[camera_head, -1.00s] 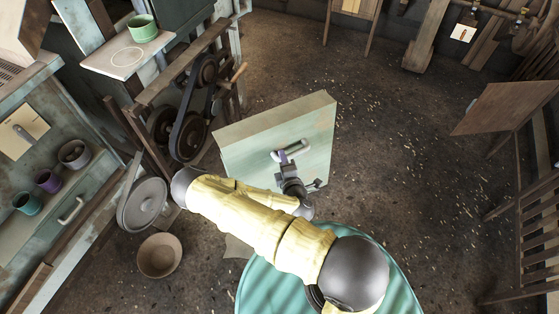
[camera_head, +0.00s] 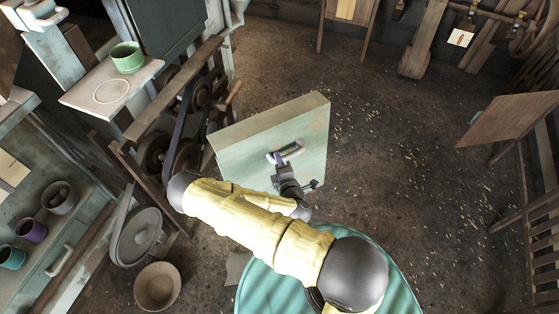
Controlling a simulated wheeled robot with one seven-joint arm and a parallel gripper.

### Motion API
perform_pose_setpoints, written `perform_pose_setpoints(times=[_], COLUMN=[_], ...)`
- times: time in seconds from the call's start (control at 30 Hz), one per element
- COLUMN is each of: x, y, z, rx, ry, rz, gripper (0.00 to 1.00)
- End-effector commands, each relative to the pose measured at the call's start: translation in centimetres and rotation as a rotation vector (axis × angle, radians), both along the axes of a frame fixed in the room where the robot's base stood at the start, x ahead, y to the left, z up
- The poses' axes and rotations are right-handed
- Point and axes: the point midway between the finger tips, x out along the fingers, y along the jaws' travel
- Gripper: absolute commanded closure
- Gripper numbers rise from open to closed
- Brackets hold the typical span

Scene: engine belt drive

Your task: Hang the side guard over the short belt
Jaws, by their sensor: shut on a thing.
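The side guard (camera_head: 240,150) is a pale green, box-like panel with a handle on its near face. My gripper (camera_head: 284,160) is shut on that handle and holds the guard up in front of my arm, tilted in the picture. A belt (camera_head: 178,125) runs over dark pulleys (camera_head: 202,94) in a wooden frame to the left of the guard. My arm and the guard hide part of the lower pulleys. I cannot tell from this view whether this is the short belt. The guard is apart from the frame's upper part.
A shelf (camera_head: 75,98) with a green cup (camera_head: 127,57) juts out left of the belt frame. A round metal lid (camera_head: 138,238) and a bowl (camera_head: 157,287) are at the lower left. A wooden board (camera_head: 505,115) stands at right. The floor (camera_head: 400,150) right of the guard is clear.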

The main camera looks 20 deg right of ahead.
Motion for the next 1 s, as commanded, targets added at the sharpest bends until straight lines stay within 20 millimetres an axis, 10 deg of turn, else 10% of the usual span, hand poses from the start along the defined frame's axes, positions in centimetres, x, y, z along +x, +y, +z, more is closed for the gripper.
perform_pose_setpoints(times=[0.47,1.0], x=[1.7,8.5], y=[1.5,11.4], z=[0.6,4.0], rx=[0.013,0.058], ry=[-0.013,-0.08], rz=[0.078,0.569], gripper=[1.0,1.0])
